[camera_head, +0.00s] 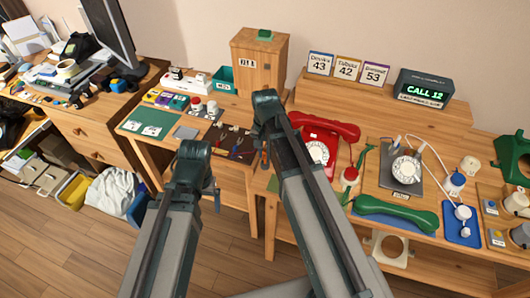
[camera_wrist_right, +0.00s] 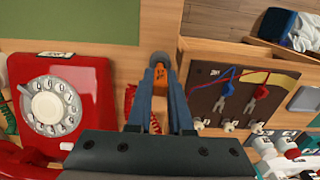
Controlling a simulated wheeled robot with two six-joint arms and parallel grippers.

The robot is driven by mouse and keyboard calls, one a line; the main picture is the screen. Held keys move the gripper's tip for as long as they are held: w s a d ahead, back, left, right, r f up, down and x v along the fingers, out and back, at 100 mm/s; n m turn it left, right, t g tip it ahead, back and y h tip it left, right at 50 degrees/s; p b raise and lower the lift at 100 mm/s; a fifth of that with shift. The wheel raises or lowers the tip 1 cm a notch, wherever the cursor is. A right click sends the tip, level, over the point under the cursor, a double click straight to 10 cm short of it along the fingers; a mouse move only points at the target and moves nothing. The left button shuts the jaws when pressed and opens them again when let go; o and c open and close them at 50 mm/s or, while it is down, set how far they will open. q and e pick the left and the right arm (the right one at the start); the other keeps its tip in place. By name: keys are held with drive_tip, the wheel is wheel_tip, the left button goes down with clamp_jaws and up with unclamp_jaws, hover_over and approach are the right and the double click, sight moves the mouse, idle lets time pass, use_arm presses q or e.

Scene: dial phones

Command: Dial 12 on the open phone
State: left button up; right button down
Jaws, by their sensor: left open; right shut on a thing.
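A dark grey plate (camera_head: 385,182) with a bare white dial (camera_head: 405,169) and white cords lies on the right-hand table in the head view; this looks like the open phone. A black display (camera_head: 425,90) behind it reads "CALL 12". My right gripper (camera_head: 265,156) is at the table's left part, left of the red phone. In the right wrist view its fingers (camera_wrist_right: 161,92) are shut on a small orange thing (camera_wrist_right: 159,80) with a round grey end. My left gripper (camera_head: 214,195) is open and empty, in front of the tables, far left of the dial.
A red phone (camera_head: 309,130), also in the right wrist view (camera_wrist_right: 85,75), stands between my right gripper and the dial plate. A green handset (camera_head: 395,213) lies in front of the plate. A brown wiring board (camera_wrist_right: 230,95) lies beside my right gripper. Cords and small parts crowd the right side.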

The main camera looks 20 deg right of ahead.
drive_tip(key=shift+f+b, duration=0.7)
drive_tip(key=shift+f, duration=0.05)
drive_tip(key=c, duration=0.8)
unclamp_jaws()
drive_tip(key=shift+o, duration=0.2)
drive_tip(key=shift+r, duration=0.15)
wheel_tip(320, 180, up, 14)
drive_tip(key=p, duration=1.4)
drive_tip(key=shift+f, duration=0.2)
